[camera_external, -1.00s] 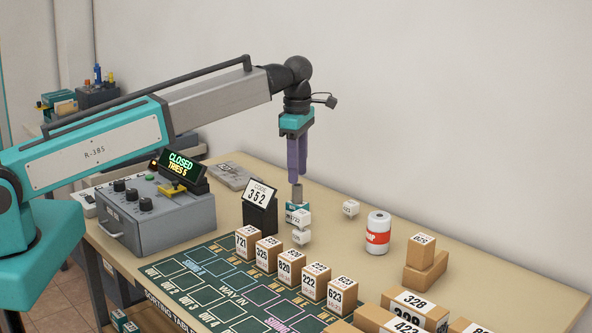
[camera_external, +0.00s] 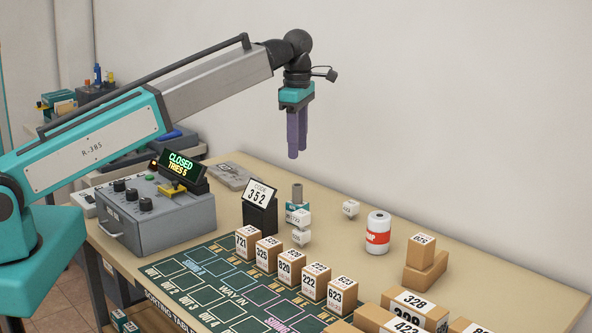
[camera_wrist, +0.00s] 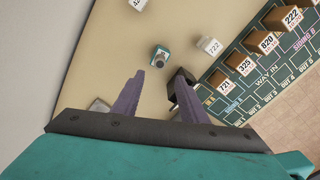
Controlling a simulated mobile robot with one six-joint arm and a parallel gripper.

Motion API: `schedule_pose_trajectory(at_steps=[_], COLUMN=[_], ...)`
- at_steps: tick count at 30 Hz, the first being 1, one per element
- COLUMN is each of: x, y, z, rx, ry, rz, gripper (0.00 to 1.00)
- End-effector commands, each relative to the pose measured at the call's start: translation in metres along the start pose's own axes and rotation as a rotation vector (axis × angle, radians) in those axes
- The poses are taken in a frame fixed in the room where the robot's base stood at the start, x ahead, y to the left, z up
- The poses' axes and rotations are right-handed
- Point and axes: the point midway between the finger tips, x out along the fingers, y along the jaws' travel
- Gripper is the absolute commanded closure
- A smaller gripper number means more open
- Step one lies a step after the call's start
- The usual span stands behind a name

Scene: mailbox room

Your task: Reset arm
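My gripper (camera_external: 297,155) hangs pointing down in the air above the table, clear of everything. In the wrist view its two purple fingers (camera_wrist: 158,82) stand apart with nothing between them. A small teal-based piece with a grey upright handle (camera_external: 297,194) stands on the table below my gripper. It also shows just beyond the fingertips in the wrist view (camera_wrist: 159,56).
A code sign reading 352 (camera_external: 260,204) stands left of the teal piece. A grey control box (camera_external: 160,222) shows "CLOSED, TRIES 5". Several brown numbered boxes (camera_external: 291,268) line the green sorting mat (camera_external: 190,281). A red-and-white can (camera_external: 377,236) stands right. The air around my gripper is free.

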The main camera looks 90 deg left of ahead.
Motion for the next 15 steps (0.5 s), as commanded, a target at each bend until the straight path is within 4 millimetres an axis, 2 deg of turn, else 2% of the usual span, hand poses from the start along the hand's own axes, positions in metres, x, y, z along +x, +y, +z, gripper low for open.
schedule_pose_trajectory(at_steps=[15], x=[0.0055], y=[-0.0003], z=[-0.0002], rx=[0.000], ry=[0.000], rz=[-0.001], gripper=[0.61])
